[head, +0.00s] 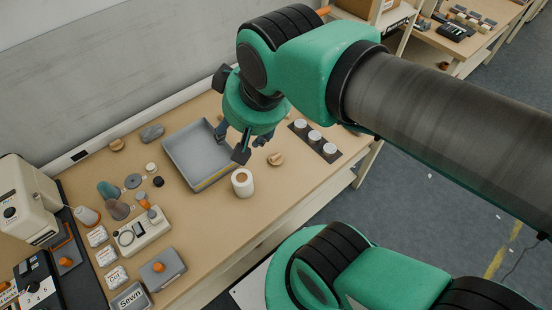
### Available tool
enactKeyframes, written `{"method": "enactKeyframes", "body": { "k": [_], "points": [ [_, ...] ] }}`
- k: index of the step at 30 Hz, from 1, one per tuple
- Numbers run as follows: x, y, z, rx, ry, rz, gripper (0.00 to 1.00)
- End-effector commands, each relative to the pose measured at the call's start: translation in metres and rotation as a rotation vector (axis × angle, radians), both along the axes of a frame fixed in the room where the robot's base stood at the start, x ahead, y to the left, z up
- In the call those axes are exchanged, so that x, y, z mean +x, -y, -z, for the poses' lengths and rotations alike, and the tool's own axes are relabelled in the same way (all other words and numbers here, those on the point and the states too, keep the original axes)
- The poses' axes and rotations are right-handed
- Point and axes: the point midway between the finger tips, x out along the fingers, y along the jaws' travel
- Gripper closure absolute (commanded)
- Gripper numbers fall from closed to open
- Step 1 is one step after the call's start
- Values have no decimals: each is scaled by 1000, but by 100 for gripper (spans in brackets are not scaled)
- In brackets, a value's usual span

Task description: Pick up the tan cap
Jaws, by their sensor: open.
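A small tan, rounded piece (276,159) that looks like the tan cap lies on the wooden table, right of the grey tray. A similar tan piece (117,145) lies at the far left near the wall; I cannot tell for certain which is the cap. My gripper (240,144) is open and points down over the right side of the tray, up and to the left of the nearer tan piece and apart from it. My gripper's body hides part of the tray's right side.
The grey tray (183,169) looks empty where visible. A white roll (242,188) stands just in front of it. A dark strip with several white-topped cylinders (315,137) lies to the right. Devices, labelled boxes (131,299) and small parts crowd the left.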

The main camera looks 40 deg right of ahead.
Motion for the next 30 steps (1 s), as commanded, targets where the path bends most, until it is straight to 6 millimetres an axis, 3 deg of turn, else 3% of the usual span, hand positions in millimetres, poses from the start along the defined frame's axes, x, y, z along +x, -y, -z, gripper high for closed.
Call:
{"method": "enactKeyframes", "body": {
  "k": [14,30],
  "points": [
    [52,41,37,281,-107,740,44],
    [94,105,113,552,-161,1736,44]
  ]
}}
